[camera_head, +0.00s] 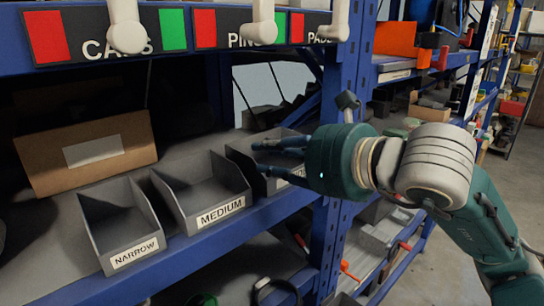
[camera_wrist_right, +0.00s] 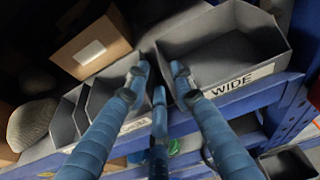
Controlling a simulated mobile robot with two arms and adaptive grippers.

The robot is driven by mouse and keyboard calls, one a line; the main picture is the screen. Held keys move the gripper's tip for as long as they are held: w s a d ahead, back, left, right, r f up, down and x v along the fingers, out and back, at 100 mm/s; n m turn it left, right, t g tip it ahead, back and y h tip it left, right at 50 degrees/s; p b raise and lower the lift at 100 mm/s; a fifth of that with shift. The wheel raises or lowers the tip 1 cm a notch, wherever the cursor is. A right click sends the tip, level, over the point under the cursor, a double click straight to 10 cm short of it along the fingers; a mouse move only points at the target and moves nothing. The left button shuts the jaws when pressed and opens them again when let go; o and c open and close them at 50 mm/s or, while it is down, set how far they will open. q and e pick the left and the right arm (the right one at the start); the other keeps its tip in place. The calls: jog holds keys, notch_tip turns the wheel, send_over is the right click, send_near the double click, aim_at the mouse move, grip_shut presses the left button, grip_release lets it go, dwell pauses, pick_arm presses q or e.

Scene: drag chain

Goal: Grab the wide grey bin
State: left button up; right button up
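The wide grey bin (camera_head: 240,153) stands on the shelf at the right end of a row of grey bins. My right gripper (camera_head: 262,158) reaches in from the right across it and hides much of it. In the right wrist view, the wide bin (camera_wrist_right: 225,38) shows its "WIDE" label at upper right. There my gripper's blue fingers (camera_wrist_right: 158,75) are spread apart, with their tips by the bin's left wall. The gripper looks open; whether a finger touches the wall is not clear. My left gripper is not in view.
The medium bin (camera_head: 215,190) and narrow bin (camera_head: 118,222) stand to the left. A cardboard box (camera_head: 88,150) lies behind them. A blue upright (camera_head: 340,90) stands right of the wide bin. A signed blue beam (camera_head: 90,60) runs above.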

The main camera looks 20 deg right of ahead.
jog(key=shift+w+a+f, duration=0.15)
jog(key=shift+w+a, duration=0.05)
jog(key=shift+w, duration=0.15)
jog(key=shift+w+a+f, duration=0.1)
jog(key=shift+w+a, duration=0.05)
jog(key=shift+w, duration=0.2)
jog(key=p+x, duration=0.2)
jog(key=x, duration=0.2)
jog(key=shift+w+a+f, duration=0.1)
jog(key=shift+w, duration=0.25)
jog(key=shift+w+f, duration=0.15)
jog(key=shift+w, duration=0.05)
jog(key=shift+a, duration=0.1)
jog(key=c, duration=0.6)
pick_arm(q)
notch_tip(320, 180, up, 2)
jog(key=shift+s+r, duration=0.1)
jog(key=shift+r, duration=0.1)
pick_arm(e)
grip_shut()
